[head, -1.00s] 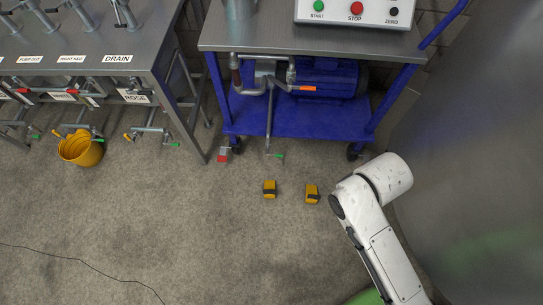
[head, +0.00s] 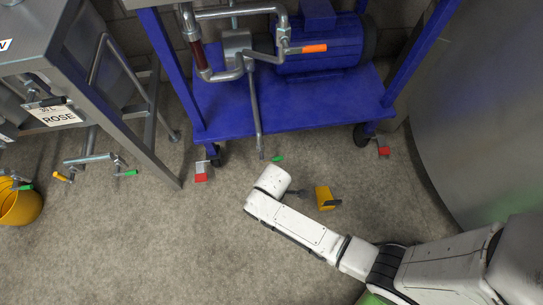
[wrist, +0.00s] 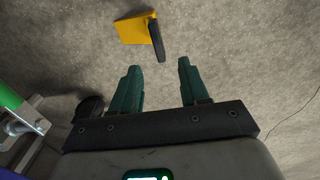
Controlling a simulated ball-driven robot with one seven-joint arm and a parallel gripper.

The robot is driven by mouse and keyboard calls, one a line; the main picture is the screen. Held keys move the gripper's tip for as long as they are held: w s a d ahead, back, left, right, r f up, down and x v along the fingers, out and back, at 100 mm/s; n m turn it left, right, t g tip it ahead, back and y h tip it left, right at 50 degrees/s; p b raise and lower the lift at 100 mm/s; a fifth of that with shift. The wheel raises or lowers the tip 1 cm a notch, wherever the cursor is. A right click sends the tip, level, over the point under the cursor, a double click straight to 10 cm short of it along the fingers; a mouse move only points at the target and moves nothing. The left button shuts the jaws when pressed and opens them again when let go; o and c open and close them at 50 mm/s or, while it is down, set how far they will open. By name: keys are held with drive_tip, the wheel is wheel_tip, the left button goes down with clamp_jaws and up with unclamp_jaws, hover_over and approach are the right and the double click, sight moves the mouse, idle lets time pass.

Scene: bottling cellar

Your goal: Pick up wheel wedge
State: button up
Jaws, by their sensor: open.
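A yellow wheel wedge (head: 323,198) with a dark face lies on the concrete floor in the head view, just right of my white arm's far end. In the wrist view a yellow wedge (wrist: 132,30) with a black face lies on the floor just beyond my gripper (wrist: 158,68). My gripper is open, with two green fingers apart and nothing between them. The wedge is outside the fingers, ahead of the left fingertip. I cannot tell whether both views show the same wedge.
A blue pump cart (head: 290,112) on casters stands at the back, with a pipe (head: 254,110) hanging low in front. A steel table (head: 95,75) and yellow bucket (head: 18,207) are at left. A large steel tank (head: 470,110) is at right. Floor front left is clear.

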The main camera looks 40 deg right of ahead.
drive_tip(key=f, duration=0.2)
drive_tip(key=f+b, duration=0.1)
drive_tip(key=shift+w+a+f+n, duration=0.1)
drive_tip(key=shift+a+n, duration=0.15)
drive_tip(key=shift+n, duration=0.15)
wheel_tip(320, 180, down, 6)
drive_tip(key=b, duration=0.3)
drive_tip(key=shift+r, duration=0.2)
drive_tip(key=f+b, duration=0.4)
drive_tip(key=f, duration=0.1)
drive_tip(key=shift+d, duration=0.4)
drive_tip(key=shift+c, duration=0.3)
clamp_jaws()
